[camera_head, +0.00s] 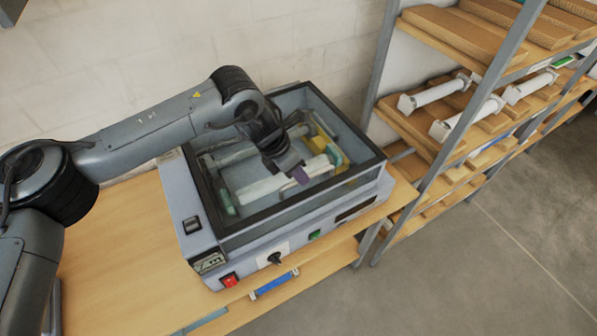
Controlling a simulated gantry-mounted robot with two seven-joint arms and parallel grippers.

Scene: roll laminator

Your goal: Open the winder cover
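The winder cover (288,203) is a clear panel in a dark rectangular frame on top of the grey laminator (206,245). It looks shut, with its frame lying along the machine's top. Pale rollers (270,183) and a yellow part (337,157) show through it. My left gripper (297,172) reaches in from the left and points down over the middle of the cover. Its purple fingertips appear close together, but I cannot tell whether they are open or shut, or whether they touch the cover. My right gripper is not in view.
The laminator stands on a wooden table (122,262), whose left part is bare. Its front has a red switch (230,280) and a black knob (275,258). A metal rack (466,110) with white rollers (467,117) stands close on the right. A wall is behind.

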